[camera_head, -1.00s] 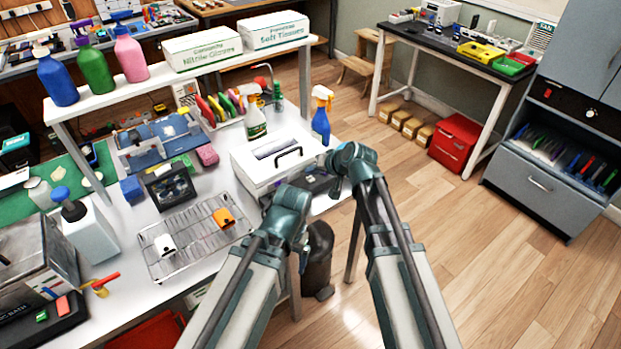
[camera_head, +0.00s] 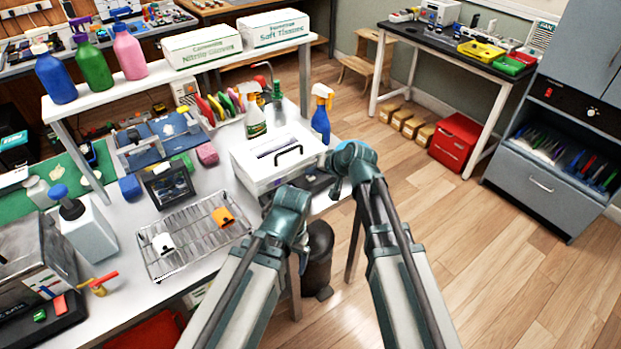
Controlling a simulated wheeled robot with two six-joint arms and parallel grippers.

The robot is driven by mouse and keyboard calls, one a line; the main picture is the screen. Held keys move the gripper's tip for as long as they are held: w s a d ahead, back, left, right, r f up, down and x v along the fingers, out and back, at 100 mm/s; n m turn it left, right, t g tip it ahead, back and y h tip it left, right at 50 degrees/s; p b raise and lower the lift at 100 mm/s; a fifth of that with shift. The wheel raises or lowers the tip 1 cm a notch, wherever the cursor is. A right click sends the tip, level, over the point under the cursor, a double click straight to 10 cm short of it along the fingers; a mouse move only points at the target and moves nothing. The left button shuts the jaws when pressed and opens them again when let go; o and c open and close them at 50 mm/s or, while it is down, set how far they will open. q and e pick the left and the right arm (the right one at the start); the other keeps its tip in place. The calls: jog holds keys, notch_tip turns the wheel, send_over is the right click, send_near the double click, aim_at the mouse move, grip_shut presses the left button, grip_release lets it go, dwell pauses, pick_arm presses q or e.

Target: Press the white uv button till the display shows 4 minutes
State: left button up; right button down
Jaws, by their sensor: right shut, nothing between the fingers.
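A white box-shaped device with a dark carry handle (camera_head: 287,153) stands at the right end of the white workbench, probably the UV unit. Its front is partly covered by my arms, and I cannot make out the white button or any display digits. My right gripper (camera_head: 325,174) is at the right front of this device, small and mostly hidden by its own arm; it is shut and empty. I cannot tell whether it touches the device. My left arm bends in front of the device's lower left, and its gripper fingers do not show.
A wire rack (camera_head: 196,236) with a white and an orange item lies left of my left arm. A blue spray bottle (camera_head: 321,118) stands behind the device. A dark bin (camera_head: 319,260) is on the floor below. Open floor lies to the right.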

jog(key=shift+f+b, duration=0.4)
jog(key=shift+b, duration=0.05)
dwell(0.7)
jog(key=shift+r, duration=0.1)
jog(key=shift+r+p, duration=0.75)
jog(key=shift+p, duration=0.15)
jog(key=shift+r, duration=0.15)
notch_tip(320, 180, up, 5)
jog(key=p, duration=0.5)
dwell(0.5)
